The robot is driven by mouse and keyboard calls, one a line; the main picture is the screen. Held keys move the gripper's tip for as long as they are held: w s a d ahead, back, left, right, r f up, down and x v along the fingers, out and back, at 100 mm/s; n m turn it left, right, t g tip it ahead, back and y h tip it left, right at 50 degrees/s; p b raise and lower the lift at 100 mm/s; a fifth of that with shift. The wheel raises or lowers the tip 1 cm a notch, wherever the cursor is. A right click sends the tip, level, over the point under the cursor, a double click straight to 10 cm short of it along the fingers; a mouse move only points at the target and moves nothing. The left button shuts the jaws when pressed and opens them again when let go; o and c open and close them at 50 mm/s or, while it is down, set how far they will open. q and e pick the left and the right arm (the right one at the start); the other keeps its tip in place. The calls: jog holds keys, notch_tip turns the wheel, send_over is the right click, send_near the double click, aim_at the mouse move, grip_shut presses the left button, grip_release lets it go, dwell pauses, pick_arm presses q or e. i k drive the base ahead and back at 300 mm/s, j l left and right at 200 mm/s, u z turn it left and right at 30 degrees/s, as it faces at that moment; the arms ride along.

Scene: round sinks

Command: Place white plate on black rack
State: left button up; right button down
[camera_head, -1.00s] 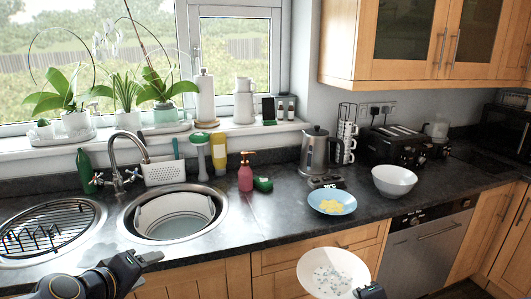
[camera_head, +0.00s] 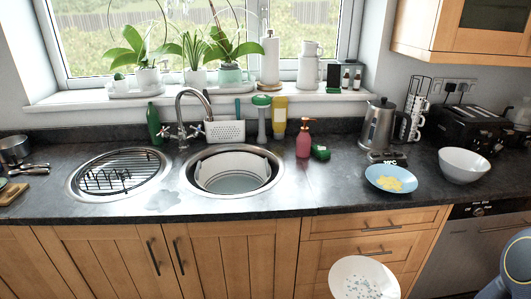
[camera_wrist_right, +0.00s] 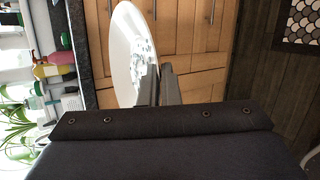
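The white plate (camera_head: 345,270) is low in front of the drawers in the head view, with bluish specks on its face. In the right wrist view the plate (camera_wrist_right: 122,45) stands edge-on at my right gripper (camera_wrist_right: 158,88), whose fingers are close together at its rim and shut on it. In the head view the fingers are out of the picture and only part of my right arm shows at the lower right. The black rack (camera_head: 118,172) lies in the left round sink. My left gripper is out of view.
The right sink (camera_head: 273,178) holds a white tub (camera_head: 228,166). A tap (camera_head: 183,110) stands behind the sinks. A blue plate with yellow food (camera_head: 378,186), a white bowl (camera_head: 464,165) and a kettle (camera_head: 379,124) are on the right counter. A pan (camera_head: 14,150) is at far left.

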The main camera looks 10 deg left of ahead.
aim_at(124, 164)
jog(key=j+u, duration=0.15)
jog(key=u, duration=0.3)
jog(key=j+u, duration=0.15)
jog(key=u, duration=0.25)
jog(key=j+u, duration=0.15)
jog(key=u, duration=0.3)
jog(key=i, duration=0.05)
